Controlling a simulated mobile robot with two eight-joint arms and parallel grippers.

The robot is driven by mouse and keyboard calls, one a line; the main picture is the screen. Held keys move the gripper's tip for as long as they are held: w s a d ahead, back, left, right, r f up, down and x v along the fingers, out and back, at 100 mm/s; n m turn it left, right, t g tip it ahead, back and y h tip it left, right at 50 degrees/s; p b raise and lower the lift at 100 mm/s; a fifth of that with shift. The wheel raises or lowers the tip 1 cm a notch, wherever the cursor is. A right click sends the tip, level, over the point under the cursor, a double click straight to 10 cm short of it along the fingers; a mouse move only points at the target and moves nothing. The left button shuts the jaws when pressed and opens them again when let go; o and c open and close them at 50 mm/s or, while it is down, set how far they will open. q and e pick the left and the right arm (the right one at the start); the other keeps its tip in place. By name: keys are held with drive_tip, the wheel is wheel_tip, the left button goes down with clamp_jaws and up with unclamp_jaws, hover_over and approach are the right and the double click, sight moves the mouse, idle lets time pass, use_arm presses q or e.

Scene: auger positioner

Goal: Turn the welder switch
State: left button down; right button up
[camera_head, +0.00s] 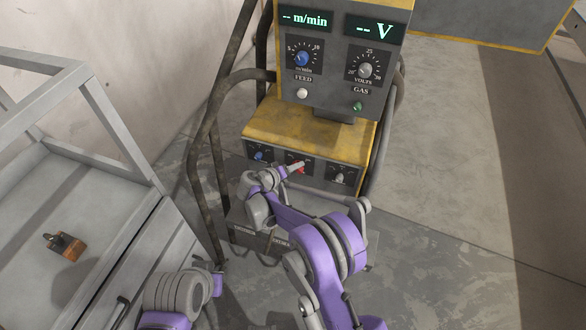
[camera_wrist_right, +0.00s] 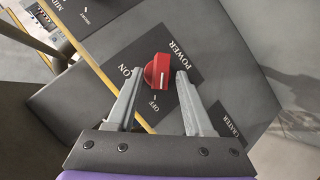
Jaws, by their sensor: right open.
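The welder switch is a red knob (camera_head: 301,170) on the dark lower front panel of the yellow and grey welder (camera_head: 319,125). In the right wrist view the red knob (camera_wrist_right: 157,72) sits on a dark plate marked POWER, ON and OFF. My right gripper (camera_head: 293,168) is at this panel and partly covers the knob in the head view. In the right wrist view its two fingers (camera_wrist_right: 157,77) are open, one to each side of the knob, with gaps visible. Part of my left arm shows at the bottom left; its gripper cannot be seen.
A blue knob (camera_head: 259,155) and a grey knob (camera_head: 339,177) flank the switch. The upper panel has FEED and VOLTS dials. Thick hoses (camera_head: 205,140) run down the welder's left side. A grey metal cart (camera_head: 40,190) stands at left. Floor to the right is clear.

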use_arm(q)
drive_tip(key=shift+r+p, duration=0.4)
drive_tip(key=shift+r, duration=0.05)
use_arm(e)
drive_tip(key=v, duration=1.1)
drive_tip(key=shift+d, duration=0.1)
drive_tip(key=s+d+r+g+y, duration=0.1)
drive_tip(key=s+d+r, duration=0.2)
drive_tip(key=d, duration=0.3)
drive_tip(key=s+d+r+m+g+y, duration=0.1)
drive_tip(key=s+d+r+g, duration=0.1)
drive_tip(key=s+d+r, duration=0.3)
drive_tip(key=s+d+g+y, duration=0.1)
drive_tip(key=s+d, duration=0.1)
drive_tip(key=d, duration=0.4)
drive_tip(key=s+d+m+y, duration=0.15)
drive_tip(key=s+d, duration=0.25)
drive_tip(key=s, duration=0.7)
drive_tip(key=s+d+m+y, duration=0.1)
drive_tip(key=s+d+y, duration=0.2)
drive_tip(key=s, duration=0.9)
use_arm(q)
wheel_tip(320, 180, up, 14)
drive_tip(key=w+p, duration=0.2)
drive_tip(key=p, duration=1)
drive_tip(key=shift+t, duration=0.3)
use_arm(e)
wheel_tip(320, 180, up, 14)
drive_tip(key=w, duration=0.2)
drive_tip(key=shift+r, duration=0.15)
